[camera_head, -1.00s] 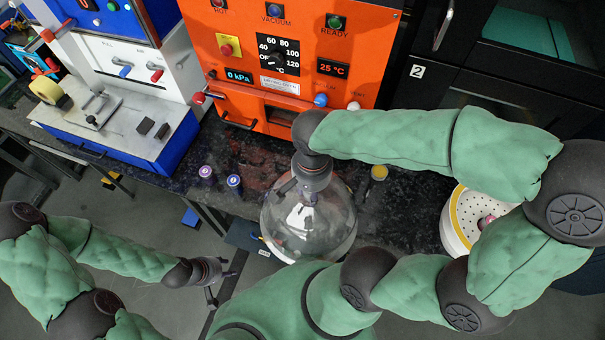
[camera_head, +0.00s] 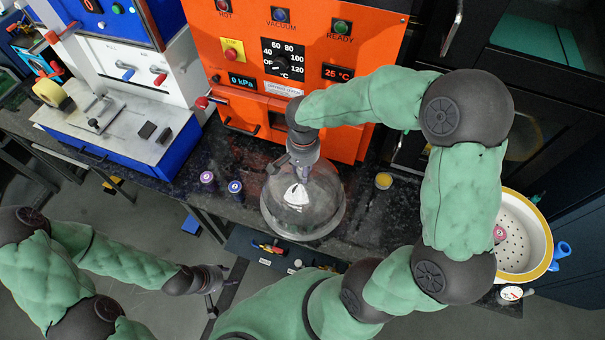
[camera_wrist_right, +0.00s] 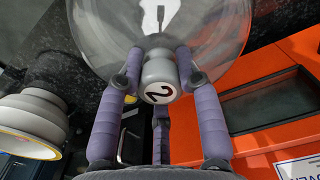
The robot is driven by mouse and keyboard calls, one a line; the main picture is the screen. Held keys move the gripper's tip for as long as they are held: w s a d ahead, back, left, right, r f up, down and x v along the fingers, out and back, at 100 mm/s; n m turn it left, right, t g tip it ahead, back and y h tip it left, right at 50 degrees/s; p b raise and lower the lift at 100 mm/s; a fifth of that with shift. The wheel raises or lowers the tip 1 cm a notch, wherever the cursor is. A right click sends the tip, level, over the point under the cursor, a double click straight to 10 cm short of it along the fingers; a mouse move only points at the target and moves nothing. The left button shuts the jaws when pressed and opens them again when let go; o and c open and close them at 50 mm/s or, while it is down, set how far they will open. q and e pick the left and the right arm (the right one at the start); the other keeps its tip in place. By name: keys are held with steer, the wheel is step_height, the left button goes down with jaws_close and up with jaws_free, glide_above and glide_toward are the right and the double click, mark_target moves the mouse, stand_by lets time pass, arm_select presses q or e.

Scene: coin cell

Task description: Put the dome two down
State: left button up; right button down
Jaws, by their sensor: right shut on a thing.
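Dome two is a clear glass dome (camera_head: 325,205) with a grey knob marked 2 (camera_wrist_right: 160,88). It is upright over the front part of the dark bench, below the orange oven. My right gripper (camera_wrist_right: 158,68) is shut on the knob from above; in the head view it (camera_head: 300,173) hides most of the knob. A white patch shows through the glass. I cannot tell whether the rim touches the bench. My left gripper (camera_head: 224,286) is open and empty, low at the left, away from the dome.
The orange oven (camera_head: 235,105) stands close behind the dome. Purple (camera_head: 208,180) and blue-topped (camera_head: 235,188) vials stand left of it, a yellow-topped one (camera_head: 383,181) right. A yellow-rimmed white bowl (camera_head: 547,240) with a perforated plate is at the right, partly behind my arm.

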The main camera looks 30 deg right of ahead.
steer(key=shift+w+d+f, duration=0.1)
steer(key=shift+w+f, duration=0.3)
steer(key=shift+f, duration=0.25)
steer(key=shift+f+b, duration=0.3)
steer(key=shift+f, duration=1)
steer(key=shift+f, duration=0.15)
steer(key=c, duration=0.8)
jaws_free()
steer(key=shift+c, duration=0.2)
